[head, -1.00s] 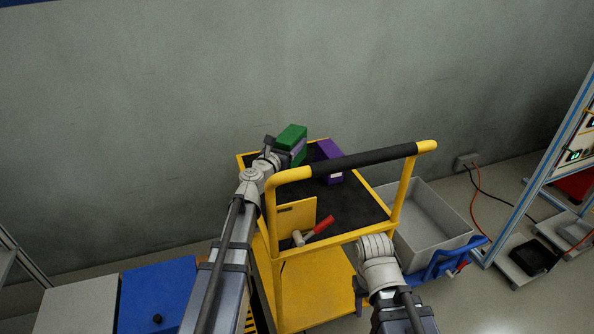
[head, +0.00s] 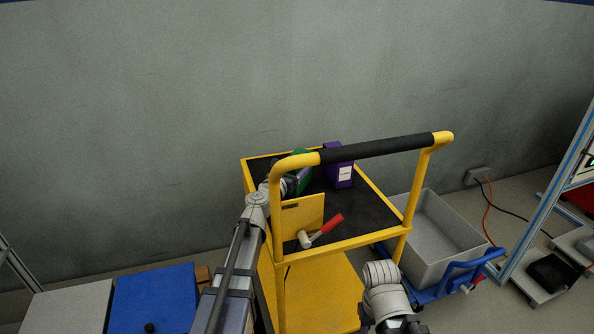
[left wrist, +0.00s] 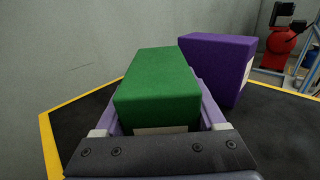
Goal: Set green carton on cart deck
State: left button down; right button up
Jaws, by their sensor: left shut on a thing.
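The green carton (left wrist: 158,88) fills the middle of the left wrist view, held between the fingers of my left gripper (left wrist: 160,122), which is shut on it. In the head view the green carton (head: 304,172) shows behind the cart handle, partly hidden by my left gripper (head: 288,184). It is over the black cart deck (head: 365,209), low near the surface; I cannot tell whether it touches. A purple carton (head: 338,168) stands on the deck just right of it, also seen in the left wrist view (left wrist: 222,62). My right arm is at the lower right; its gripper fingers are not visible.
The cart's handle (head: 370,148) arches in front. A grey bin (head: 440,240) stands to the right and a blue box (head: 153,296) lower left. The deck's right part is clear.

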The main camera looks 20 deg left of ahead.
pick_arm(q)
jog(key=shift+f, duration=0.1)
grip_release()
jog(key=shift+r, duration=0.3)
jog(key=s, duration=0.4)
jog(key=s+a, duration=0.1)
jog(key=s, duration=0.3)
jog(key=s+a, duration=0.1)
jog(key=s, duration=0.3)
jog(key=shift+a+f, duration=0.1)
jog(key=shift+w, duration=0.1)
